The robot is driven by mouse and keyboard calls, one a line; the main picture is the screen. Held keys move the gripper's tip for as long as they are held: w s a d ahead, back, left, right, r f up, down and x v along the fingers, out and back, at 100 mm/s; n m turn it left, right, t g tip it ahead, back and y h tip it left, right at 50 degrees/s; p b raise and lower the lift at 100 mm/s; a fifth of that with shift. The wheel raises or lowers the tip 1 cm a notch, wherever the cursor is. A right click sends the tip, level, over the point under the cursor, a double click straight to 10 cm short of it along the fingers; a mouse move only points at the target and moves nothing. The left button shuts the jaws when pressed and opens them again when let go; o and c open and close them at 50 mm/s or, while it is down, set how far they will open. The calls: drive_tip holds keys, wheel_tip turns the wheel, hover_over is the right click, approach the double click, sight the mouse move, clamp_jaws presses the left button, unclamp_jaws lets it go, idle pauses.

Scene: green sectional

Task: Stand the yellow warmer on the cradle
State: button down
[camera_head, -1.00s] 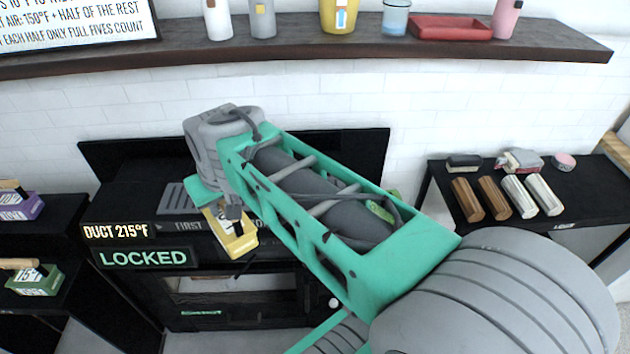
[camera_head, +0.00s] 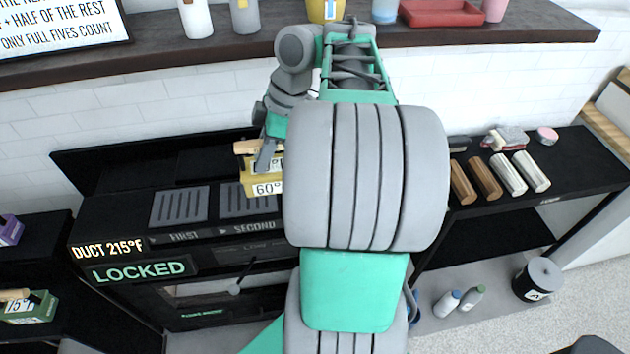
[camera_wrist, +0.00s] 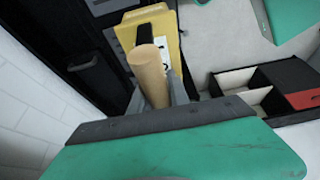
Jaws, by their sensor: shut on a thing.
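The yellow warmer (camera_head: 262,188), with a 60° label and a wooden handle, hangs roughly upright from my gripper (camera_head: 268,158). In the wrist view the gripper (camera_wrist: 155,90) is shut on the light wooden handle (camera_wrist: 148,72), and the yellow body (camera_wrist: 160,20) shows beyond it. In the head view the warmer is above or just in front of the slotted grey plate marked SECOND (camera_head: 245,203); the gap below it is unclear. Another slotted plate, marked FIRST (camera_head: 180,207), lies bare to its left. I cannot tell which part is the cradle.
The black unit shows DUCT 215°F (camera_head: 107,248) and LOCKED (camera_head: 138,270). A green warmer (camera_head: 28,306) stands on the left. A dark shelf (camera_head: 400,37) with containers runs above. A black table (camera_head: 565,165) with several bars is at right. My arm hides the unit's right part.

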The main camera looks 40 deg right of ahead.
drive_tip(key=shift+d+f+p, duration=0.15)
drive_tip(key=shift+d+f, duration=1.95)
drive_tip(key=shift+d, duration=0.2)
drive_tip(key=shift+d+f+p, duration=0.2)
drive_tip(key=shift+d+f, duration=1.95)
drive_tip(key=shift+d, duration=0.2)
drive_tip(key=shift+d+f+p, duration=0.15)
drive_tip(key=shift+d+f, duration=1.95)
drive_tip(key=shift+d, duration=0.2)
drive_tip(key=shift+f, duration=0.1)
drive_tip(key=c, duration=1.2)
unclamp_jaws()
drive_tip(key=shift+f, duration=0.1)
drive_tip(key=shift+c, duration=0.2)
drive_tip(key=shift+a, duration=0.1)
